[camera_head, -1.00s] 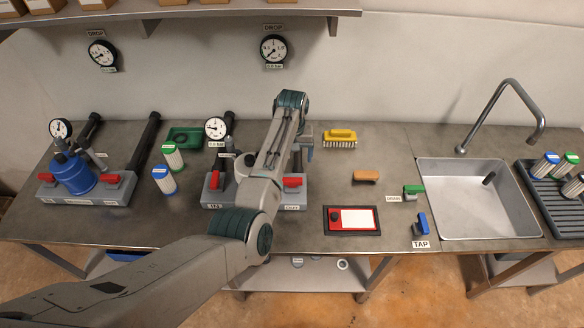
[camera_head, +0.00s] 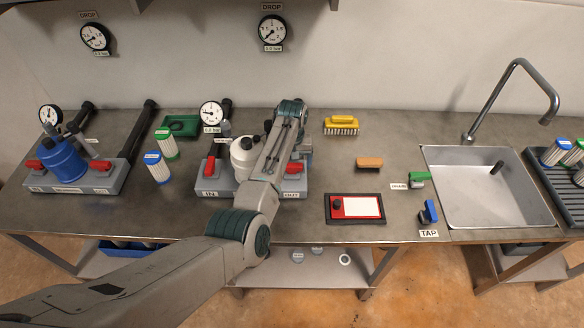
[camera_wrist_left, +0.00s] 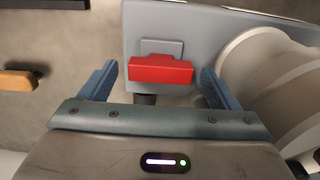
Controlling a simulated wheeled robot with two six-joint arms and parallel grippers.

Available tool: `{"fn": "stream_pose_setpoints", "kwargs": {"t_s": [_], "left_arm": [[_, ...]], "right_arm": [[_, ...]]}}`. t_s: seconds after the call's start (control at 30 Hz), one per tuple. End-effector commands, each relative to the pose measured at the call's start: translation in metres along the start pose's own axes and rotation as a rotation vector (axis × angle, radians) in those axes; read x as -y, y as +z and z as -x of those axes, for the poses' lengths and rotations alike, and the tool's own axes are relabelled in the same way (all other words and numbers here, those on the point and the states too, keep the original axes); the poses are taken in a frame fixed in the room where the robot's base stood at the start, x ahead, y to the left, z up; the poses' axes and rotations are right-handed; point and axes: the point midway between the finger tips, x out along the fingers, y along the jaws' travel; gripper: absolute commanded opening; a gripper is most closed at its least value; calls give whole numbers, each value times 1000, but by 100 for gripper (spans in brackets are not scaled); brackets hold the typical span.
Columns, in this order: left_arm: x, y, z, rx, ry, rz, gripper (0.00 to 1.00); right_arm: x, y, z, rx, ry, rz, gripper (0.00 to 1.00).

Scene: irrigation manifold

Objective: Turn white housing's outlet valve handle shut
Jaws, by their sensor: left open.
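The white housing (camera_head: 243,157) stands on a grey base (camera_head: 240,190), partly hidden by my left arm. Its red outlet valve handle (camera_head: 295,167) is at the base's right end and lies along the base's length. A red inlet handle (camera_head: 210,166) is at the left end. My left gripper (camera_head: 303,153) is over the outlet end, mostly hidden by its arm. In the left wrist view the gripper (camera_wrist_left: 158,70) is open, its blue fingers on either side of the red handle (camera_wrist_left: 160,69), with gaps at both sides. The housing (camera_wrist_left: 265,75) is close to one finger. My right gripper is out of view.
A blue housing (camera_head: 64,160) on a similar base stands at left, with cartridges (camera_head: 157,169) between. A yellow brush (camera_head: 341,126), an orange-brown block (camera_head: 369,162) and a red-framed panel (camera_head: 355,207) lie to the right. The sink (camera_head: 490,205) is farther right.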

Motion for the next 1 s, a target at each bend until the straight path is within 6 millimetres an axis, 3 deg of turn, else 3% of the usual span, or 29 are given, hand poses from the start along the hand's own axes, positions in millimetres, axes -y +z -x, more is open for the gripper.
{"fn": "stream_pose_setpoints", "kwargs": {"t_s": [0.1, 0.3, 0.53, 1.0], "left_arm": [[0, 0, -3, 0, 0, 0, 84], [0, 0, -2, 0, 0, 0, 84], [0, 0, -2, 0, 0, 0, 39], [0, 0, 0, 0, 0, -106, 39]], "right_arm": [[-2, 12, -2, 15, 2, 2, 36], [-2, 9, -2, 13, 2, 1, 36], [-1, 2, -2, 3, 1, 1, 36], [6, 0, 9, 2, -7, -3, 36]]}}
